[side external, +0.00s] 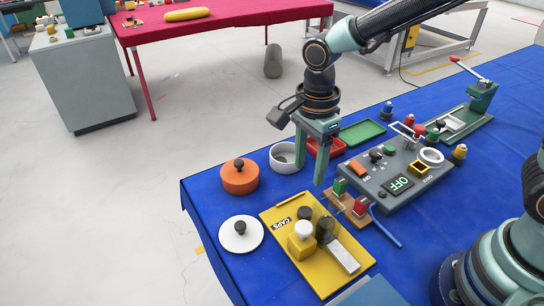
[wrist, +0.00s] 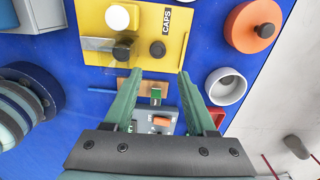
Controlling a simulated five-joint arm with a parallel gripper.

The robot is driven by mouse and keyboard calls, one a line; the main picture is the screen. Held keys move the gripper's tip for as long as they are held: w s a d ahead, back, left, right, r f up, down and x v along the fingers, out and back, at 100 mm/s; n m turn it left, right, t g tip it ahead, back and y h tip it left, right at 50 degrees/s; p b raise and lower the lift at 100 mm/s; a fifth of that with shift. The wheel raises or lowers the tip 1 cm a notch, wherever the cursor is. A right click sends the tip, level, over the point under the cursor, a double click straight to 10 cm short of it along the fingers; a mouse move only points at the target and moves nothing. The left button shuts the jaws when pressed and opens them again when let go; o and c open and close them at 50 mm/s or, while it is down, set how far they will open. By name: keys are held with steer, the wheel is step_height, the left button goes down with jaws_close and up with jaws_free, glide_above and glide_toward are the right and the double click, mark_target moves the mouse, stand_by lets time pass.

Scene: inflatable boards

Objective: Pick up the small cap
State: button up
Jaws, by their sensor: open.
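A yellow board (side external: 272,215) marked CAPS lies on the blue cloth and also shows in the wrist view (wrist: 185,55). On it stand a small black cap (side external: 305,213), a larger white-topped yellow piece (side external: 302,238) and a dark, see-through round piece (side external: 325,230). In the wrist view, the black cap (wrist: 157,48) is just beyond the fingertips, the white top (wrist: 118,17) is farther left, and the dark piece (wrist: 122,50) is beside it. I cannot tell which is the task's cap. My gripper (side external: 309,170) is open and empty, behind the board; its fingers (wrist: 160,74) point downward.
A grey control box (side external: 385,180) with switches is right of my gripper, with a wooden block (side external: 345,205) before it. A white bowl (side external: 284,157), orange pot (side external: 240,177) and white lid (side external: 240,234) stand left. A silver plate (side external: 344,256) lies on the board.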

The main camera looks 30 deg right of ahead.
glide_above(306, 211)
steer(key=f, duration=0.7)
steer(key=shift+w+a+f, duration=0.1)
steer(key=shift+w+a, duration=0.05)
steer(key=shift+w, duration=0.05)
steer(key=f, duration=0.4)
steer(key=shift+s+d, duration=0.2)
steer(key=shift+f, duration=0.6)
jaws_close()
